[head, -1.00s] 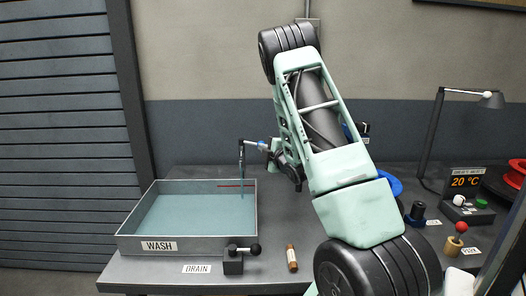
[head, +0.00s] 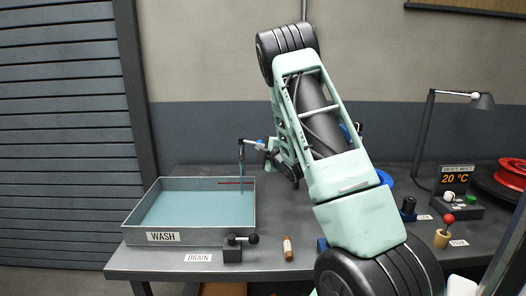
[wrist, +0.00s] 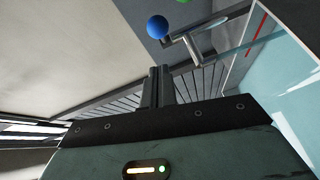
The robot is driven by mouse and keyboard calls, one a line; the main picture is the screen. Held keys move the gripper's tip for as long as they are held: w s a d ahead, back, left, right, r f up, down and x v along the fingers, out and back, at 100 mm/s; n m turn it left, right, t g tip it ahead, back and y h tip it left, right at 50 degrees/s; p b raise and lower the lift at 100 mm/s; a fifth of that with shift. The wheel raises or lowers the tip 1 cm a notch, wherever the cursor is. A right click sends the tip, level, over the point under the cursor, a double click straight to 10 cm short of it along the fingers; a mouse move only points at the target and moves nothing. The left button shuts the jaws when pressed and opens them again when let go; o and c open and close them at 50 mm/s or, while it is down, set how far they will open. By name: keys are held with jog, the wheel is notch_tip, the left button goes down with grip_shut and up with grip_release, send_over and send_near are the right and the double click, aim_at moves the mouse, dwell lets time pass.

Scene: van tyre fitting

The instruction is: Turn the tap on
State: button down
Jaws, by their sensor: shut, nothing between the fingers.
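The tap (head: 241,147) stands at the back right of the wash basin (head: 132,226), its spout over the basin. In the wrist view the grey tap (wrist: 190,48) shows near the top, with a blue ball (wrist: 157,27) and part of a green ball (wrist: 183,1) close by. A thin bluish streak (head: 242,178) hangs below the spout and looks like running water. It also shows in the wrist view (wrist: 240,47). The basin holds blue water. My gripper (wrist: 155,72) is shut and empty, its fingertips just short of the blue ball in the wrist view. My arm partly hides the tap's right side.
A drain lever (head: 233,247) and a small brown bottle (head: 287,247) are at the bench front. A red-knobbed lever (head: 447,227), a temperature display (head: 455,179), a lamp (head: 483,101) and a red reel (head: 510,172) stand at the right.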

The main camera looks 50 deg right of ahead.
jog(key=s+d+b, duration=0.1)
jog(key=s+b, duration=0.1)
jog(key=s, duration=0.7)
jog(key=shift+d, duration=0.3)
jog(key=shift+r, duration=0.1)
